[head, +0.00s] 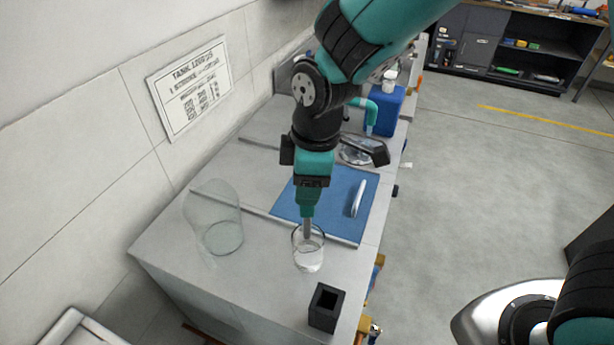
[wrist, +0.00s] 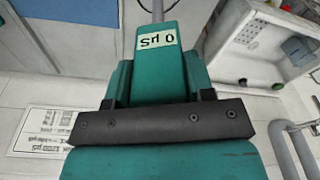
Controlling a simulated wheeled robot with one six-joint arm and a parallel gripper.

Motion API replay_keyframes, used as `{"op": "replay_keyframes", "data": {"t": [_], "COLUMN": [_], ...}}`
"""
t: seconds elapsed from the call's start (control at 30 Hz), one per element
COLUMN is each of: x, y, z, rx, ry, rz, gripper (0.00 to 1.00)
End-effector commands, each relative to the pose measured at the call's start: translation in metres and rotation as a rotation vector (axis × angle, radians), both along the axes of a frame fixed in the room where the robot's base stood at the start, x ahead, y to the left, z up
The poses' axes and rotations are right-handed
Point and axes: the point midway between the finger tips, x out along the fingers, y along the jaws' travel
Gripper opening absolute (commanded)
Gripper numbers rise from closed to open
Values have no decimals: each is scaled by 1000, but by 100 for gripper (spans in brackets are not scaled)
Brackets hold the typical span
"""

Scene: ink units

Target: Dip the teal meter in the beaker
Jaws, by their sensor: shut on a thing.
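The teal meter (head: 308,197) hangs upright below my arm, its grey probe pointing down. My gripper (head: 312,181) is shut on its upper body. The clear glass beaker (head: 309,262) stands on the bench with pale liquid low inside. The probe's lower end overlaps the beaker's mouth and seems to be inside its rim; I cannot tell whether it touches the liquid. In the wrist view the meter (wrist: 158,75) shows a label reading 0 µS, upside down, with the dark gripper bar (wrist: 165,122) across it. The beaker is not discernible there.
A tall clear glass vessel (head: 213,222) stands left of the beaker. A black square holder (head: 324,308) is near the bench's front. A blue mat (head: 337,212) with a white slim object (head: 358,199) lies behind. A blue container (head: 386,112) stands farther back.

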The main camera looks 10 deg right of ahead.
Motion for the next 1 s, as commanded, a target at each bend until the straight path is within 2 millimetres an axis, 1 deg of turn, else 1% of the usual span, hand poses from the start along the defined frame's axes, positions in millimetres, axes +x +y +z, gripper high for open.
{"op": "replay_keyframes", "data": {"t": [0.03, 0.6, 0.8, 1.0], "x": [0, 0, 0, 0], "y": [0, -1, -1, -1], "z": [-10, -68, -78, -77], "rx": [-1, -1, 0, 0], "ry": [1, 0, 0, 0], "rz": [-1, -2, -2, -2], "gripper": [23, 23, 23, 23]}}
